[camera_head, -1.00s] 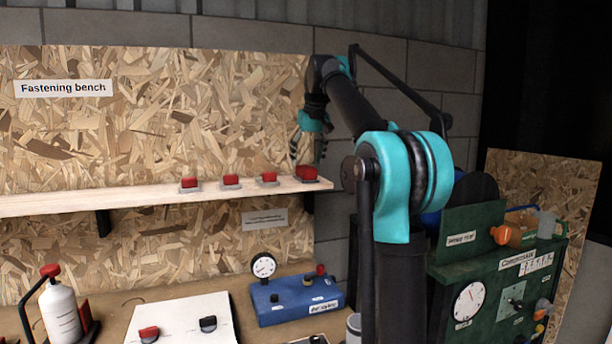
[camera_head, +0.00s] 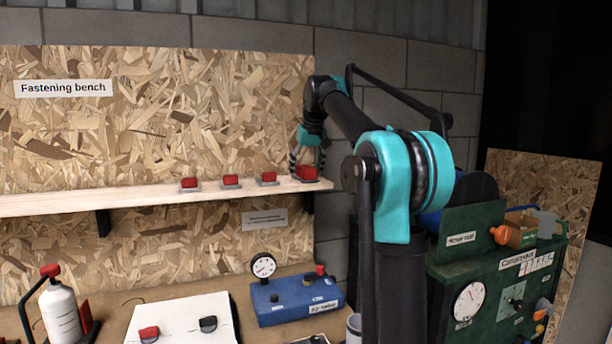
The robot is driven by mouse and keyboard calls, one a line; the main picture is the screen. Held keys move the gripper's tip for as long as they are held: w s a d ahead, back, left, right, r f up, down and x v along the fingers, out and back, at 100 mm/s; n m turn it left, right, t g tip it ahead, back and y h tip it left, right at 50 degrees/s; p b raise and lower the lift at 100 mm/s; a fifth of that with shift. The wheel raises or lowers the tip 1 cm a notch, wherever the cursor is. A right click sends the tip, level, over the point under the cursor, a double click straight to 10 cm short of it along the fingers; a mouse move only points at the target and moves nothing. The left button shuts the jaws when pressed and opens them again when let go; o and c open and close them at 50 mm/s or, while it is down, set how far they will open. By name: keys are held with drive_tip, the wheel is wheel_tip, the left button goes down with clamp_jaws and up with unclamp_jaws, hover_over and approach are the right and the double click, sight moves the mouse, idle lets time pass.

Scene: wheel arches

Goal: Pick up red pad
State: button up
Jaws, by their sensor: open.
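Several red pads sit in a row on the wooden shelf, each on a small grey base. The rightmost red pad (camera_head: 307,172) is near the shelf's right end. Other red pads stand to its left: one (camera_head: 268,177), one (camera_head: 231,180) and one (camera_head: 189,183). My gripper (camera_head: 307,166) points down at the rightmost pad, its open fingers at about the pad's height in the picture. I cannot tell whether the fingers touch it. Another red pad (camera_head: 149,333) lies on the white board below, beside a dark one (camera_head: 208,323).
The wooden shelf (camera_head: 150,198) runs along the chipboard wall. Below it are a blue box (camera_head: 290,303) with a gauge, a white board (camera_head: 180,308) and a white bottle (camera_head: 62,315). A green panel (camera_head: 475,265) with dials stands right of my arm.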

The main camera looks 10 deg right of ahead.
sight(307, 167)
drive_tip(key=shift+f, duration=0.1)
idle(0.3)
drive_tip(key=c, duration=1.2)
drive_tip(key=shift+c, duration=0.2)
drive_tip(key=shift+r, duration=5.3)
drive_tip(key=o, duration=0.7)
drive_tip(key=c, duration=0.4)
drive_tip(key=shift+s+d, duration=0.1)
drive_tip(key=shift+c, duration=0.2)
